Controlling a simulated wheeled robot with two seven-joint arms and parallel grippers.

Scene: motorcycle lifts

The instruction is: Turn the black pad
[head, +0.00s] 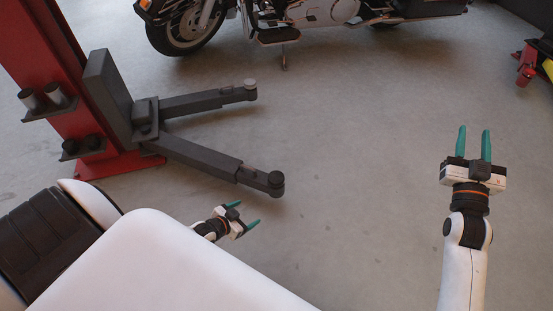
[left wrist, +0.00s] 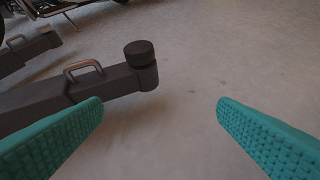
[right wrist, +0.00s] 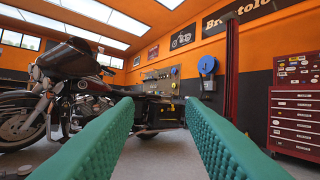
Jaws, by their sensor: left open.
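A round black pad (head: 276,181) sits at the end of the nearer dark lift arm (head: 200,158). The pad also shows in the left wrist view (left wrist: 139,50), upright on the arm's end, beyond the fingers and left of the middle. My left gripper (head: 244,214) is open and empty, a little below and left of the pad in the head view, and apart from it. A second lift arm (head: 210,100) ends in another pad (head: 250,86). My right gripper (head: 474,147) is open and empty, over the floor at the right, far from the pads.
The red lift post (head: 50,80) stands at the left. A motorcycle (head: 300,15) is at the back. A metal handle (left wrist: 84,70) stands up from the nearer lift arm. A red tool cabinet (right wrist: 297,110) shows in the right wrist view. The middle floor is clear.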

